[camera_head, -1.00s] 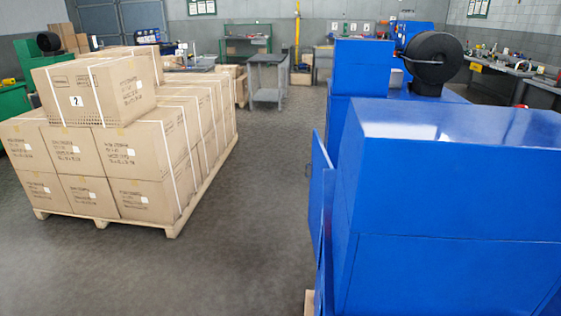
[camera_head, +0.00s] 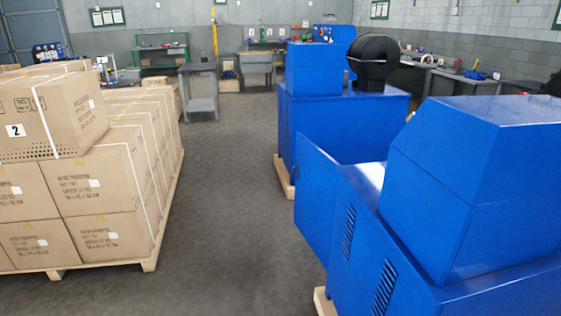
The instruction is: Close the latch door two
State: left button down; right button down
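A blue machine (camera_head: 480,190) stands at the right on a wooden pallet, with louvred vents on its side. A blue door (camera_head: 315,200) stands open from its far end, swung out toward the aisle. I cannot read any number on this machine or door. Neither of my grippers is in view.
A second blue machine (camera_head: 345,125) with a black reel (camera_head: 374,62) stands farther back on a pallet. Stacked cartons (camera_head: 85,190) on a pallet line the left, one marked 2. The grey floor aisle (camera_head: 225,200) between is clear. Workbenches stand along the back wall.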

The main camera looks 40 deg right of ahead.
aim_at(317, 178)
jog(key=i+z, duration=0.35)
jog(key=i, duration=0.2)
jog(key=i+z, duration=0.3)
jog(key=i, duration=0.3)
jog(key=i+j+z, duration=0.35)
jog(key=i, duration=0.2)
jog(key=i+l, duration=0.05)
jog(key=l, duration=0.05)
